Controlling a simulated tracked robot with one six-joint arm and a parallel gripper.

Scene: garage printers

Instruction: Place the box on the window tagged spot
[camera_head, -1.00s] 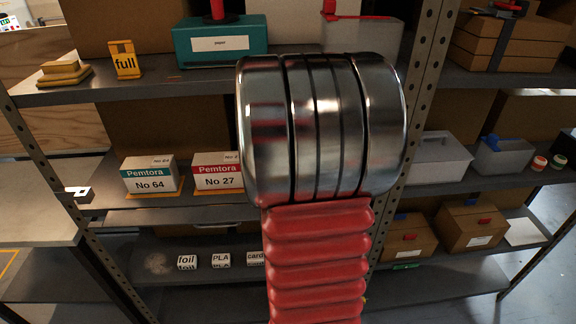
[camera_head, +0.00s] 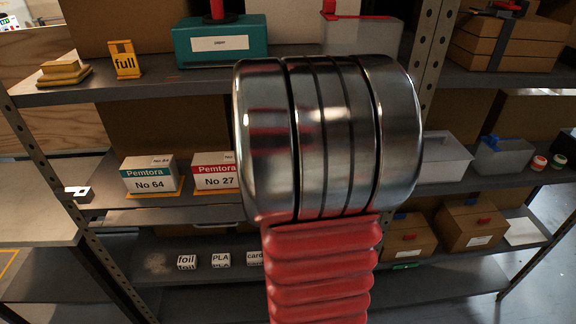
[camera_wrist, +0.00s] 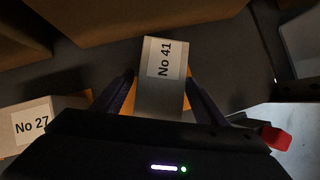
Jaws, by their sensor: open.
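In the wrist view a grey-white box marked No 41 (camera_wrist: 163,80) stands between the two dark fingers of my gripper (camera_wrist: 158,88), with orange edges showing beside it. The fingers are open, one on each side of the box. Whether either finger touches it I cannot tell. In the head view my arm hides this box and the gripper. No tag reading window can be made out. Small tags on the lower shelf include foil (camera_head: 187,262), PLA (camera_head: 221,260) and one starting with card (camera_head: 255,258).
Left of the gripper stands a box marked No 27 (camera_wrist: 32,126), also in the head view (camera_head: 214,178). Box No 64 (camera_head: 150,178) stands farther left. A teal bin (camera_head: 222,45) is on the shelf above. A rack post (camera_head: 428,75) and a grey bin (camera_head: 443,158) are at right.

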